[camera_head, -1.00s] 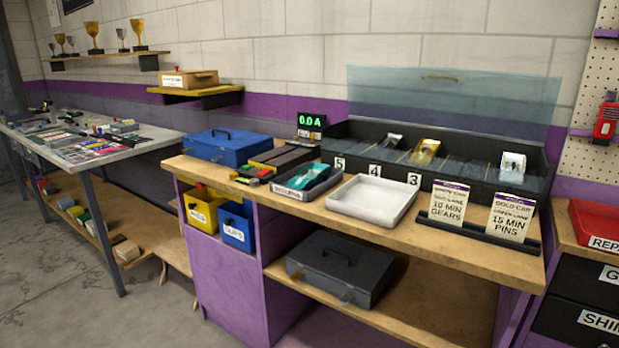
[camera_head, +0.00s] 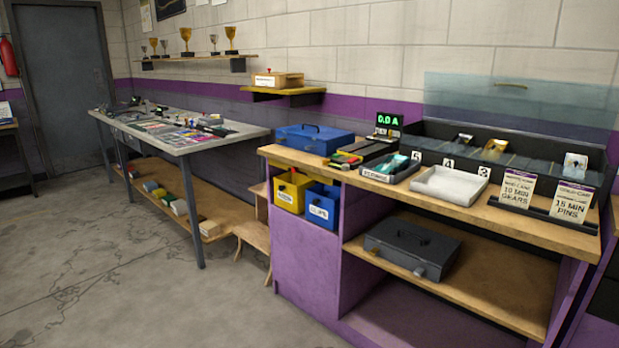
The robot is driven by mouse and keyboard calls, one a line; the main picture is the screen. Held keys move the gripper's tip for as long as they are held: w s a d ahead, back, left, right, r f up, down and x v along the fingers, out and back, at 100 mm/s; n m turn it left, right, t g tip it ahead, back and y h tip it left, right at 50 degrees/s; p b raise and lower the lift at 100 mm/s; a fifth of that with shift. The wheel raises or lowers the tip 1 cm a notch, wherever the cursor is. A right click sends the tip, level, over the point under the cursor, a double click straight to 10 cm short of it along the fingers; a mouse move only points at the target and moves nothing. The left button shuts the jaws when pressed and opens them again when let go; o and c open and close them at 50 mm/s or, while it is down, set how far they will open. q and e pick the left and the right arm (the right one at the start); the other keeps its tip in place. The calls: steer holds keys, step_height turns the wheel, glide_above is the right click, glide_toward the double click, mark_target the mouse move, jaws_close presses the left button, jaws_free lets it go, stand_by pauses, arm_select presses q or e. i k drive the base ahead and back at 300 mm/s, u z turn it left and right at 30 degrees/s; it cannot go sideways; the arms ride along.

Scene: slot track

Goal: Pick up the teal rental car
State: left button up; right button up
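A small teal object (camera_head: 394,163), which may be the teal rental car, lies in a dark grey tray (camera_head: 376,177) with a white label on the wooden counter (camera_head: 480,210). Its shape is too small to make out clearly. Neither of my grippers is in view.
A white tray (camera_head: 449,187) sits right of the dark tray, before a black case with an open clear lid (camera_head: 510,105). A blue box (camera_head: 313,138) stands at the left. Sign cards (camera_head: 572,203) stand at the right. Open floor (camera_head: 120,260) lies at left.

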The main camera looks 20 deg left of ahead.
mark_target(395, 164)
steer(key=u, duration=2.65)
steer(key=i, duration=0.2)
steer(key=z, duration=1.4)
steer(key=i, duration=1.15)
steer(key=z, duration=0.4)
